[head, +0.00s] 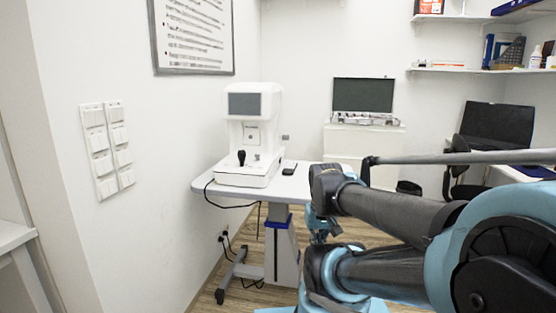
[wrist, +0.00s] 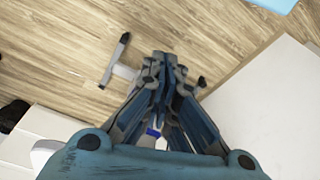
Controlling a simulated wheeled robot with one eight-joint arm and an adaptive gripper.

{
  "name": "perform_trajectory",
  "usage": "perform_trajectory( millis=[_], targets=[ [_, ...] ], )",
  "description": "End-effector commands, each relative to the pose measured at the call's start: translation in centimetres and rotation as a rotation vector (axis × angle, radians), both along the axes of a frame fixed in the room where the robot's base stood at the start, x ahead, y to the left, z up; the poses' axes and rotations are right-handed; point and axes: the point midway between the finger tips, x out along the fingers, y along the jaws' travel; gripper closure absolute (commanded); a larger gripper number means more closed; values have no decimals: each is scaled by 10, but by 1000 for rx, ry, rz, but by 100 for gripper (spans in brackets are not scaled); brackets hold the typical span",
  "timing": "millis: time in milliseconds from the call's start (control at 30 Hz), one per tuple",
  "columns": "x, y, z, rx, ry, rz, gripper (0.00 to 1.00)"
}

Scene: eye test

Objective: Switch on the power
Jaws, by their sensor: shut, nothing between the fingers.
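A white eye-test machine (head: 247,138) with a grey screen (head: 245,104) and a black joystick (head: 241,157) stands on a small white table (head: 210,192). Its screen looks grey and blank. I cannot make out a power switch on the machine. Two white panels of wall switches (head: 98,152) are on the left wall. A wall socket (head: 222,240) with dark plugs and cables is low on that wall. My gripper (wrist: 158,62) is shut and empty, above the wooden floor in the wrist view. In the head view my arm mostly hides it, right of the table.
A small dark object (head: 289,170) lies on the table beside the machine. Behind stand a white cabinet (head: 345,146) with a dark-screened device (head: 363,95), and a black monitor (head: 498,125) at right. The table's wheeled foot (head: 231,274) spreads over the floor. A white surface (head: 18,236) is at far left.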

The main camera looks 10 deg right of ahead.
Motion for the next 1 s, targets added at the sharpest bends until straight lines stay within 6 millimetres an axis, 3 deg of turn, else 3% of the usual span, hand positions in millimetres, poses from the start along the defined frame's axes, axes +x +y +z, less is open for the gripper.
perform_trajectory(
  millis=[333,467,667,1000],
  targets=[
    [-6,1,8,3,-13,0,100],
    [10,3,24,18,-18,-2,100],
    [59,8,67,61,-36,-7,100],
    [163,13,131,142,-72,-10,100]
  ],
)
